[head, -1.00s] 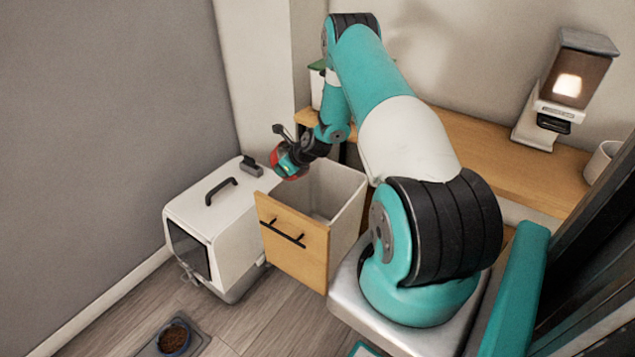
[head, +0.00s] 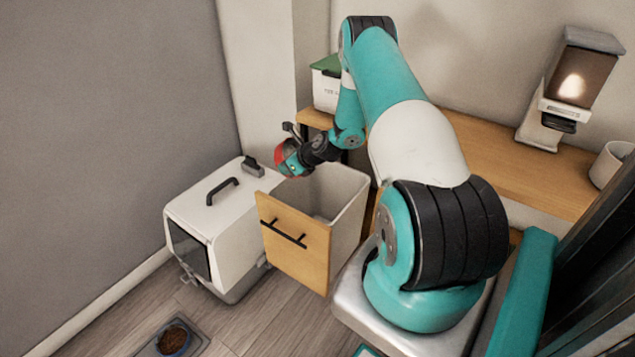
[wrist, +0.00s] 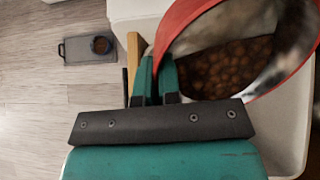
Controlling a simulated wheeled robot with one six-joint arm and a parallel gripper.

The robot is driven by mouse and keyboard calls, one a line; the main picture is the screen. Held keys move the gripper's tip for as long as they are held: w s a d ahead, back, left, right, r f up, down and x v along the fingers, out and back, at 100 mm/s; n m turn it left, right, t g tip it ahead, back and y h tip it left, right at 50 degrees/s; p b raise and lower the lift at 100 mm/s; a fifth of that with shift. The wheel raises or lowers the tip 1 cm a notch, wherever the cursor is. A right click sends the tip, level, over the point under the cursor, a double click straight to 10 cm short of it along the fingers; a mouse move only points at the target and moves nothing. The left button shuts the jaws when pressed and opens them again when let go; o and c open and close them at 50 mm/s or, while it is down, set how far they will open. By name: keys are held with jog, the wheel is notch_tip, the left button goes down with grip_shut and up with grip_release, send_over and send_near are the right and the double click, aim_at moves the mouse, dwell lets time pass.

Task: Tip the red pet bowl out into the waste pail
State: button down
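The red pet bowl (head: 281,153) is held at the back left rim of the waste pail (head: 345,190), a pale pull-out bin with a wooden front. In the wrist view the red bowl (wrist: 183,22) has a shiny metal inside and holds brown kibble (wrist: 228,68). My gripper (wrist: 158,72) is shut on the bowl's wall, with its teal fingers at the rim. It also shows small and partly hidden in the head view (head: 292,163). The bowl looks tilted in the head view. The pail's inside is mostly empty where visible.
A white pet carrier (head: 220,210) with a black handle stands left of the pail. A dark feeding mat with a bowl of kibble (head: 173,340) lies on the floor. A wooden counter (head: 470,145) behind holds a dispenser (head: 570,90), a white cup (head: 611,165) and a green-lidded box (head: 327,88).

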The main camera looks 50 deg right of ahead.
jog(key=shift+s+d+r+t+b, duration=0.15)
jog(key=shift+s+r+t+b, duration=0.2)
jog(key=shift+t+b, duration=0.7)
jog(key=shift+s+d+r+t+y+b, duration=0.2)
jog(key=shift+s+t+y+b, duration=0.25)
jog(key=shift+b, duration=1)
jog(key=shift+s+d+r+t+y+b, duration=0.15)
jog(key=shift+t+b, duration=0.35)
jog(key=shift+b, duration=0.9)
jog(key=shift+s+d+r+t+b, duration=0.1)
jog(key=shift+s+r+t+b, duration=0.05)
jog(key=shift+s+t+b, duration=0.4)
jog(key=shift+s+d+r+t+b, duration=0.1)
jog(key=shift+s+t+b, duration=0.25)
jog(key=shift+s+b, duration=0.25)
